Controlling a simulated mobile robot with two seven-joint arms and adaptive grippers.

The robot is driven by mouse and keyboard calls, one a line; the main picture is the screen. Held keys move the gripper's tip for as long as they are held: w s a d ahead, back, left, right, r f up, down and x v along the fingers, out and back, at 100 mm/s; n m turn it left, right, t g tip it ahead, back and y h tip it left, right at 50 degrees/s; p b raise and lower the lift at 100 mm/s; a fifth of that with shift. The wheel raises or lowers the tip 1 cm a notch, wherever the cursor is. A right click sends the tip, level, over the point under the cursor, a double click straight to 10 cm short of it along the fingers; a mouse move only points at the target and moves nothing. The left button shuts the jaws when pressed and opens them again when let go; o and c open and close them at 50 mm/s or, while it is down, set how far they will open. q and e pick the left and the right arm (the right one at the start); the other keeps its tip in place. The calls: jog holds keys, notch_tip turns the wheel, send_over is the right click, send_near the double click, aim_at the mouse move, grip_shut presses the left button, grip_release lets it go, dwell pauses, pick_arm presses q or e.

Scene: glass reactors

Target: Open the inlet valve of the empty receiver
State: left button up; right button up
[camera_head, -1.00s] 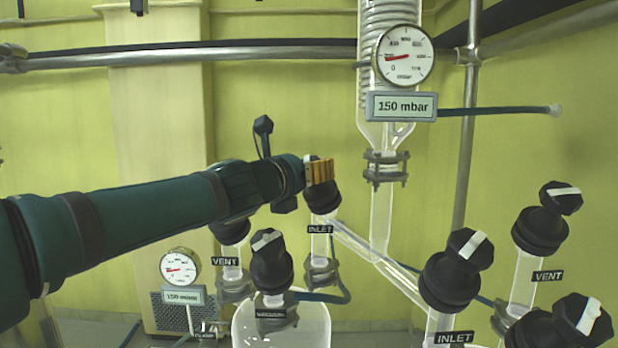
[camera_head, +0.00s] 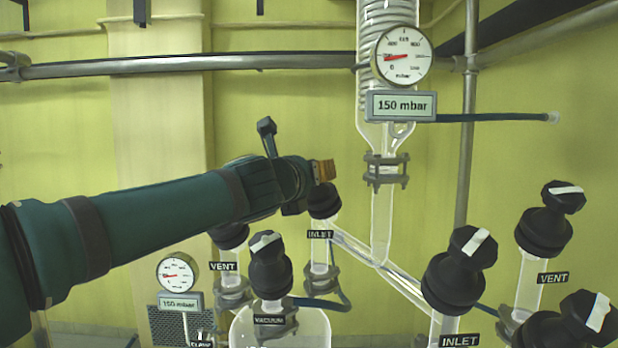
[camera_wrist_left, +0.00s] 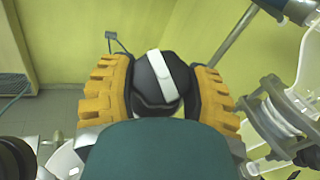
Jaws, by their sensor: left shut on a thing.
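The left receiver's inlet valve (camera_head: 322,201) has a black knob above a plate reading INLET. My left gripper (camera_head: 325,171) is at the top of this knob in the head view and hides much of it. In the left wrist view, the yellow-padded fingers of my left gripper (camera_wrist_left: 160,88) are shut on the black knob (camera_wrist_left: 150,95), one on each side. The knob's white bar (camera_wrist_left: 161,76) runs nearly along the picture's vertical, slightly tilted. The receiver vessel (camera_head: 285,328) below shows only its top, so its contents cannot be seen. My right gripper is not in view.
Close by stand the left vent valve (camera_head: 231,238) and vacuum valve (camera_head: 269,268). At right are another inlet valve (camera_head: 458,270) and vent valve (camera_head: 548,220). A glass tube (camera_head: 375,262) slopes right from the held valve. A gauge (camera_head: 402,55) sits above a 150 mbar sign (camera_head: 401,106).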

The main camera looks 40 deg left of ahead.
pick_arm(q)
jog(key=n+g+y+b, duration=0.1)
jog(key=n+y, duration=0.1)
jog(key=n, duration=0.1)
jog(key=shift+f+g+b, duration=0.1)
jog(key=shift+g+b, duration=0.2)
jog(key=shift+g, duration=0.1)
jog(key=shift+d+n+g+y, duration=0.1)
jog(key=shift+n+g+y, duration=0.75)
jog(key=shift+n, duration=0.35)
jog(key=n+g+y+p, duration=0.1)
jog(key=n+g, duration=0.1)
jog(key=n, duration=0.1)
jog(key=shift+w+r+y+p, duration=0.1)
jog(key=shift+r+y+p, duration=0.15)
jog(key=shift+y+p, duration=0.15)
jog(key=shift+n+g+y+p, duration=0.45)
jog(key=shift+n+g+p, duration=0.85)
jog(key=shift+n+g, duration=0.2)
jog(key=shift+f, duration=0.1)
jog(key=o, duration=1.2)
jog(key=v, duration=1.2)
